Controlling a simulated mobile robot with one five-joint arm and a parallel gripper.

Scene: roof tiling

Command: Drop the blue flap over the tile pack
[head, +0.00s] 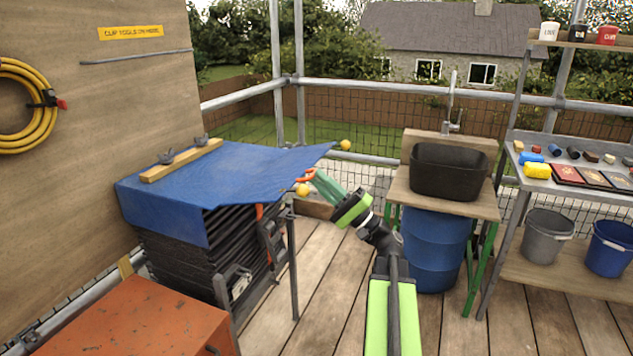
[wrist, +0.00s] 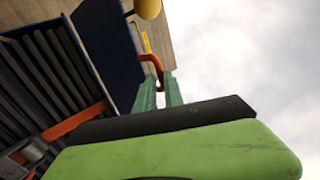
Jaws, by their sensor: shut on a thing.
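The blue flap (head: 235,172) lies over the top of the tile pack (head: 180,258), a stack of dark tiles. Its near-left part hangs down the front, while its right part sticks out past the pack, raised in the air. My gripper (head: 314,178) is at this raised right edge, its green fingers shut on an orange loop (head: 304,175). In the wrist view the orange loop (wrist: 152,68) sits between the fingertips, beside the dark blue flap (wrist: 105,50). Yellow balls (head: 345,145) show at the flap's right corners. The pack's ridged side (wrist: 45,70) is partly bare.
A wooden batten (head: 181,160) with two wing nuts lies across the flap's back left. An orange strap (wrist: 75,122) and metal posts are at the pack's right side. An orange box (head: 135,318) stands in front. A blue barrel (head: 434,250) and sink are right; planks between are clear.

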